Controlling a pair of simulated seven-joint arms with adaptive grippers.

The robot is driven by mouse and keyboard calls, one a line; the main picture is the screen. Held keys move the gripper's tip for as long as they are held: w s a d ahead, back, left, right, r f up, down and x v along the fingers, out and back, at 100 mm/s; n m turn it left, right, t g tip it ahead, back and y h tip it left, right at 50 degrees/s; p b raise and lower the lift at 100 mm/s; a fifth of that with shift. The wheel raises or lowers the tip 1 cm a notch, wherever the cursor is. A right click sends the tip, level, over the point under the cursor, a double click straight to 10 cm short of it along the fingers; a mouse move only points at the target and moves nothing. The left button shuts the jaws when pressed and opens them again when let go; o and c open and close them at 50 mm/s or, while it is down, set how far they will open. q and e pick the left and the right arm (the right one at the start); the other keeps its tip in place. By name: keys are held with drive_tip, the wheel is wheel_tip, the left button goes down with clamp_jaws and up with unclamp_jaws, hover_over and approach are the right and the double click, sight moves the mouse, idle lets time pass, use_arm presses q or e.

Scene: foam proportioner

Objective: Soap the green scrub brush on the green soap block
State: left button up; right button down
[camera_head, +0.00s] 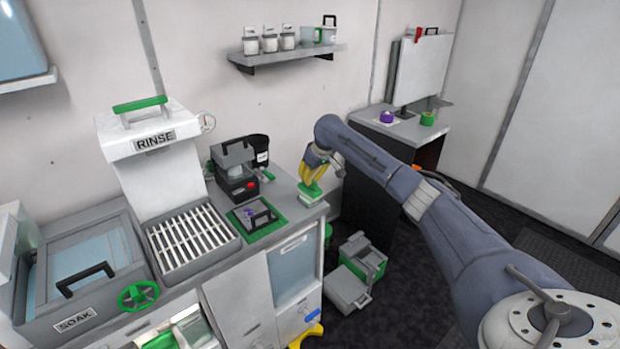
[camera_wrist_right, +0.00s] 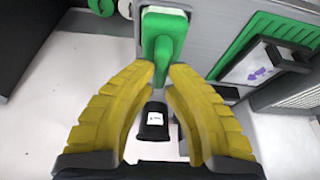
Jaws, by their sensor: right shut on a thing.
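My right gripper (camera_head: 312,178), with yellow fingers, is over the far right end of the grey counter. It is shut on the green scrub brush (camera_head: 311,190). In the right wrist view the brush (camera_wrist_right: 162,40) sits between the fingertips, its green body pointing away from the gripper. A paler green layer (camera_head: 311,198) shows under it in the head view. I cannot tell whether this is the brush's underside or the green soap block, nor whether the brush touches anything below. No separate soap block is clearly identifiable. My left gripper is not in view.
A black canister (camera_head: 259,149) and a grey device with a red button (camera_head: 236,170) stand left of the gripper. The RINSE station (camera_head: 155,142) is farther left. An open grey case (camera_head: 350,285) sits on the floor.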

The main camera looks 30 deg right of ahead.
drive_tip(key=shift+r, duration=3.5)
